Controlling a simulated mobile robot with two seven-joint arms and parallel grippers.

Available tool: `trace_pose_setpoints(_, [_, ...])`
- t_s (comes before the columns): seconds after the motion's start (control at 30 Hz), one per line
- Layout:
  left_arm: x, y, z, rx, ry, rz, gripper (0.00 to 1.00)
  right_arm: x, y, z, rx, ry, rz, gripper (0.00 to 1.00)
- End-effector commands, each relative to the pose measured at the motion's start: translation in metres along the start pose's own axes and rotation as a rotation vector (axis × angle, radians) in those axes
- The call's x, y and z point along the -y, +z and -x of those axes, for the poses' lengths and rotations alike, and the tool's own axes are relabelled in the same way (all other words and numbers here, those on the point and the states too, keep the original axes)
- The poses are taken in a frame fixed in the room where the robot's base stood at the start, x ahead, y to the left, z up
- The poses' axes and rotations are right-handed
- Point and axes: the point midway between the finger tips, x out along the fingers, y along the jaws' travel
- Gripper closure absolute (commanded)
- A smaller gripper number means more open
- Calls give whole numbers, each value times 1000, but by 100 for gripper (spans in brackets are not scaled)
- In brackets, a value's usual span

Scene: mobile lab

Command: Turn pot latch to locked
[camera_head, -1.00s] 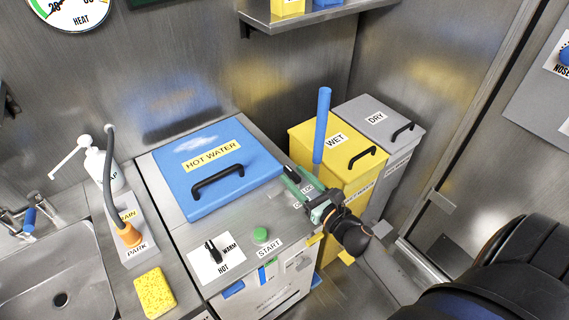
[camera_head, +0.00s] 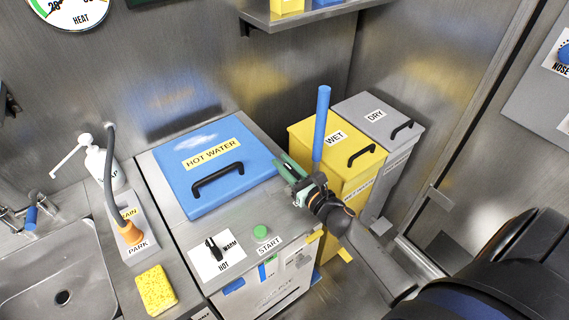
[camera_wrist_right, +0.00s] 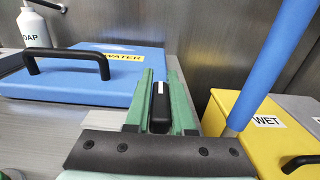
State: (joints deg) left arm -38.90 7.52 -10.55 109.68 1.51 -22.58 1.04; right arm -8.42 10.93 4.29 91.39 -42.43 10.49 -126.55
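The pot is the blue-lidded HOT WATER box (camera_head: 225,178) set in the metal counter; its lid lies closed. My right gripper (camera_head: 287,165) is low at the lid's right edge, with its green fingers pointing away along that edge. In the right wrist view a black bar with a white stripe, apparently the pot latch (camera_wrist_right: 160,108), stands between the two green fingers. It nearly fills the gap, and I cannot tell whether the fingers grip it or only surround it. The latch and its labels are hidden by my gripper in the head view. My left gripper is not in view.
A blue upright pole (camera_head: 321,125) stands close beside my right gripper, by the yellow WET bin (camera_head: 300,150). The grey DRY bin (camera_head: 350,106) is beyond. The lid's black handle (camera_head: 217,178), a green START button (camera_head: 260,231) and a black knob (camera_head: 212,248) are to the left.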

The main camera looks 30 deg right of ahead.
Motion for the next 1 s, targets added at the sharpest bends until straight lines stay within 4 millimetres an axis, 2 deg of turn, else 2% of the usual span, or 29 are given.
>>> trace_pose_setpoints(0.03, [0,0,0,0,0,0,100,0,0,0,0,0,0,85])
trace_pose_setpoints(0.17, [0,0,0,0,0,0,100,0,0,0,0,0,0,100])
trace_pose_setpoints(1.0, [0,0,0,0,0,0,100,0,0,0,0,0,-1,100])
